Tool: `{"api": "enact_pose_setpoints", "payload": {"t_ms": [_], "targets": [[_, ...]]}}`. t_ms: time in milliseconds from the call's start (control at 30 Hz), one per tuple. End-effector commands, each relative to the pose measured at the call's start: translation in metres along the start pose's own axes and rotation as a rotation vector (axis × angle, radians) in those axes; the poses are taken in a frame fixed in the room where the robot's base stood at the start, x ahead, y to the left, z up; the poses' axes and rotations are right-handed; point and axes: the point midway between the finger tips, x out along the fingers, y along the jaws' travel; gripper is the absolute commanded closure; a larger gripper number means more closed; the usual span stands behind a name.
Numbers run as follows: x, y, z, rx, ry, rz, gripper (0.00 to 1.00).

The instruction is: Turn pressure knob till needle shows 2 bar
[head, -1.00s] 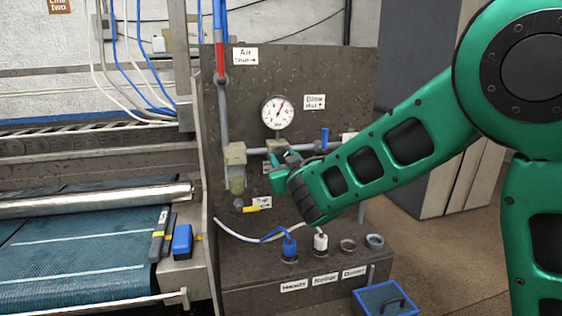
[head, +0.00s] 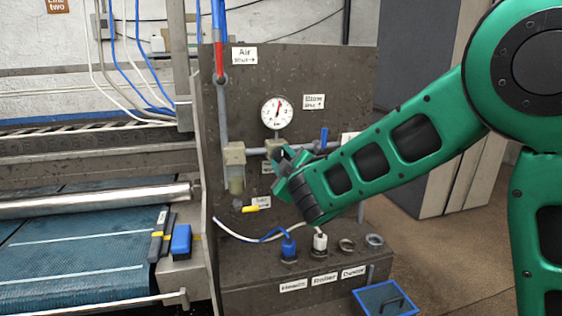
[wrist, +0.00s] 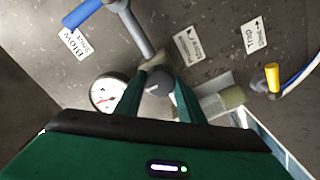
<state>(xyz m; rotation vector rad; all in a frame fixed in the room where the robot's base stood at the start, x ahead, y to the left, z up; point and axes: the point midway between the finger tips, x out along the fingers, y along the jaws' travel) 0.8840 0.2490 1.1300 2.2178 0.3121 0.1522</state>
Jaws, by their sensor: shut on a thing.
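The pressure gauge (head: 277,112) has a white round dial and a red needle. In the head view the needle points nearly straight up; the numbers are too small to read surely. The gauge also shows in the wrist view (wrist: 108,94), partly behind a finger. The grey round pressure knob (wrist: 158,84) sits below the gauge and between my fingers. My gripper (head: 287,165) is shut on the knob, with one finger on each side. In the head view my gripper hides most of the knob.
A blue valve handle (head: 324,137) is to the right on the grey pipe. A yellow-handled valve (head: 250,209) is at lower left. Blue and white plugs with cables stand on the ledge below. A blue tray (head: 384,298) is at bottom right.

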Motion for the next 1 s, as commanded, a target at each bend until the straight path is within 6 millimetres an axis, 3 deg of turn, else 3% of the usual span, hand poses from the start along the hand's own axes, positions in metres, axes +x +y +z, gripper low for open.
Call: {"api": "enact_pose_setpoints", "payload": {"t_ms": [1000], "targets": [[-0.0012,-0.0053,0.0014,-0.963,0.002,-0.010,0.87]]}}
